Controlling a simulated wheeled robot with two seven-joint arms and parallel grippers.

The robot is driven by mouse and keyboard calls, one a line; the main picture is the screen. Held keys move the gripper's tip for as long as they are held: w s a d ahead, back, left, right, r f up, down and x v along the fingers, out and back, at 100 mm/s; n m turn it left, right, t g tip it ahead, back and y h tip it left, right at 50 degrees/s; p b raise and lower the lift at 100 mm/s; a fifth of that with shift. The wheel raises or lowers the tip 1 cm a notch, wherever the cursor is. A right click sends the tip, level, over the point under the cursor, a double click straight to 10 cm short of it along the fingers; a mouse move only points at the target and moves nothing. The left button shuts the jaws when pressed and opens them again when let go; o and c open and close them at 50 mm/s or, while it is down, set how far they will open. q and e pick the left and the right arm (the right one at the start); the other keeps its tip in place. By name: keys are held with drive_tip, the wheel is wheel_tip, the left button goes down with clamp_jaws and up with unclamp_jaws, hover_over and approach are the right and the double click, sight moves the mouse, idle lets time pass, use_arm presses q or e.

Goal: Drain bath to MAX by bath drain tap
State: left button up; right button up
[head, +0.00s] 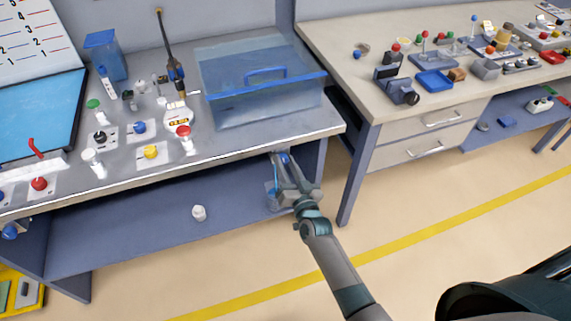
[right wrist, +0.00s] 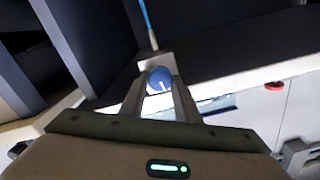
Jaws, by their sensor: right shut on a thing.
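The bath looks like the clear blue lidded tank (head: 262,100) on the right of the left bench; no MAX mark is readable on it. The drain tap has a round blue knob (head: 284,158) with a white mark, under the bench's front edge below the tank. In the right wrist view the knob (right wrist: 160,79) sits between my fingertips. My right gripper (head: 285,173) is shut on it. A thin light-blue line (right wrist: 148,22), like a stream, runs from the tap. A small bluish vessel (head: 271,198) stands below, partly hidden by my gripper. My left gripper is out of view.
A white numbered panel (head: 38,35) above a blue area stands at the far left. Several coloured knobs and fittings crowd the left bench top (head: 225,142). A white cap (head: 199,213) lies on the lower shelf (head: 140,235). A second bench (head: 345,60) stands right; open floor lies in front.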

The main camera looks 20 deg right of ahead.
drive_tip(key=shift+m, duration=0.6)
drive_tip(key=o, duration=1)
drive_tip(key=shift+o, duration=0.2)
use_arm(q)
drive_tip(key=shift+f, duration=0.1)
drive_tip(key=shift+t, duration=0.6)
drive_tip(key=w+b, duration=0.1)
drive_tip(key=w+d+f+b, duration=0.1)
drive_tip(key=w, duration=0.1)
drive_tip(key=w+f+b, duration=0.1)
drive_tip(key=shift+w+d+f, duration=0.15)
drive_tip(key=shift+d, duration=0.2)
use_arm(e)
drive_tip(key=s, duration=1.7)
drive_tip(key=shift+s+d, duration=0.2)
drive_tip(key=shift+d, duration=0.1)
